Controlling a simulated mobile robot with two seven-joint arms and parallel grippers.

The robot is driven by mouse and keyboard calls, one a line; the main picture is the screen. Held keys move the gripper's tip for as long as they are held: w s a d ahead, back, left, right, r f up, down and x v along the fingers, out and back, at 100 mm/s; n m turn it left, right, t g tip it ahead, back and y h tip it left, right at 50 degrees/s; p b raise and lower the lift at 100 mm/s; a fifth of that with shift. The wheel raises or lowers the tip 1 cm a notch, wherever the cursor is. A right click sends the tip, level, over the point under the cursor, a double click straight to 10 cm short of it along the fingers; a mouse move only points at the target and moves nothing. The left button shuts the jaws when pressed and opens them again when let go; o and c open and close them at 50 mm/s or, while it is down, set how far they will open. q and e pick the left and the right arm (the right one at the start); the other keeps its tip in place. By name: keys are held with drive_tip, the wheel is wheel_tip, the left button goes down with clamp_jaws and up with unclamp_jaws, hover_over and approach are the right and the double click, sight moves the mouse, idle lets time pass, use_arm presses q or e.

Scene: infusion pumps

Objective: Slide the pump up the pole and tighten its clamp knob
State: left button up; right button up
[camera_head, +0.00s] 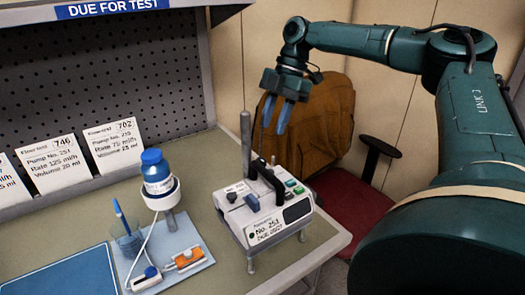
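The white pump (286,218) stands on a small metal frame near the table's right end, its front label reading No. 251. A grey pole (246,138) rises upright at its back left; I cannot tell how the two are joined. A black handle (268,180) stands on top of the pump. A blue lever-like part (251,201) lies on the top near the front; I cannot tell whether it is the clamp knob. My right gripper (273,128) hangs above and behind the pump, pointing down, its blue fingers apart with nothing between them. My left gripper is out of view.
Left of the pump, a blue-capped bottle (157,174) sits in a ring holder beside a cup (126,241) with a blue pen. An orange clip device (185,259) lies on a pale tray. Cards stand along the pegboard. A chair (349,199) with a brown jacket stands beyond the table.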

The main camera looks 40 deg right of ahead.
sight(262, 159)
drive_tip(key=p+x, duration=0.1)
drive_tip(key=x, duration=0.6)
drive_tip(key=shift+a+f, duration=0.1)
drive_tip(key=shift+f, duration=0.2)
drive_tip(key=shift+a+f, duration=0.2)
drive_tip(key=shift+f, duration=0.3)
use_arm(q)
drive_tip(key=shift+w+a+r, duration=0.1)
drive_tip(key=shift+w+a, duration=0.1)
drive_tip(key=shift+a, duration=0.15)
use_arm(e)
clamp_jaws()
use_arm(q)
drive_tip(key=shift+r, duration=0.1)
